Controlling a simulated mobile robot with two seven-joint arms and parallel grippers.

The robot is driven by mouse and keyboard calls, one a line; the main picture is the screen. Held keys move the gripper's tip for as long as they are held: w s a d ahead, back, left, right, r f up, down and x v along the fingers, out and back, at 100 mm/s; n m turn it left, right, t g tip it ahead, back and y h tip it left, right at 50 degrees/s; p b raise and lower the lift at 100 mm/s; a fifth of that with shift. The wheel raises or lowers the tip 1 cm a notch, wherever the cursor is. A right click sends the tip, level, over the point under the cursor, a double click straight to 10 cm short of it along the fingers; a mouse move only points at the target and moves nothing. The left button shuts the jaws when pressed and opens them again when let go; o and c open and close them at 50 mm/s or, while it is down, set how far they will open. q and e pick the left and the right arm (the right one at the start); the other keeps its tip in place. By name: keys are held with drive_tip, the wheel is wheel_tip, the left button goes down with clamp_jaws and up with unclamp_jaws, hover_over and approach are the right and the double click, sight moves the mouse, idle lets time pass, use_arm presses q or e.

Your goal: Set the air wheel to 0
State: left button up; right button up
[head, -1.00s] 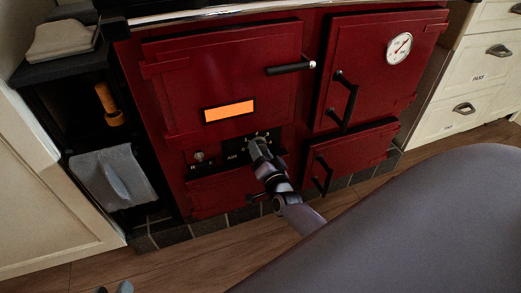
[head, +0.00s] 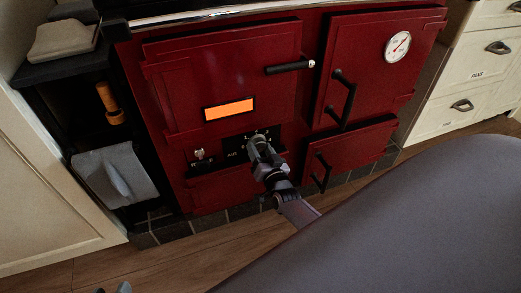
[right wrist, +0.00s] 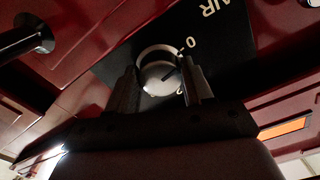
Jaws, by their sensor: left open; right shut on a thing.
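The air wheel (right wrist: 158,76) is a round silvery knob on a black plate (right wrist: 228,55) lettered "AIR" on the red stove front. In the right wrist view a dark pointer line on the knob slants toward the upper right, roughly toward the "0" mark (right wrist: 191,42). My right gripper (right wrist: 161,84) is shut on the wheel, one finger on each side. In the head view my right gripper (head: 257,144) covers the wheel and part of its scale. My left gripper (head: 113,289) shows only as tips at the bottom left edge, open and away from the stove.
Red stove doors with black handles surround the plate; a glowing orange window (head: 229,110) is above it. A small knob (head: 200,154) sits to its left. A dial gauge (head: 397,46) is at upper right.

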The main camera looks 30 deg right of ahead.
drive_tip(key=o, duration=1)
drive_tip(key=shift+o, duration=0.2)
drive_tip(key=shift+s, duration=0.2)
use_arm(q)
drive_tip(key=shift+s+a+r+m+y+p, duration=0.15)
drive_tip(key=shift+s+a+y+p, duration=0.15)
drive_tip(key=shift+a+p, duration=0.35)
drive_tip(key=shift+s+a+r+m+y+p, duration=0.15)
drive_tip(key=shift+a+y+p, duration=0.25)
drive_tip(key=shift+a+p, duration=0.25)
use_arm(e)
drive_tip(key=v, duration=0.6)
drive_tip(key=shift+s+a, duration=0.2)
drive_tip(key=shift+s, duration=0.15)
use_arm(q)
drive_tip(key=shift+d, duration=0.15)
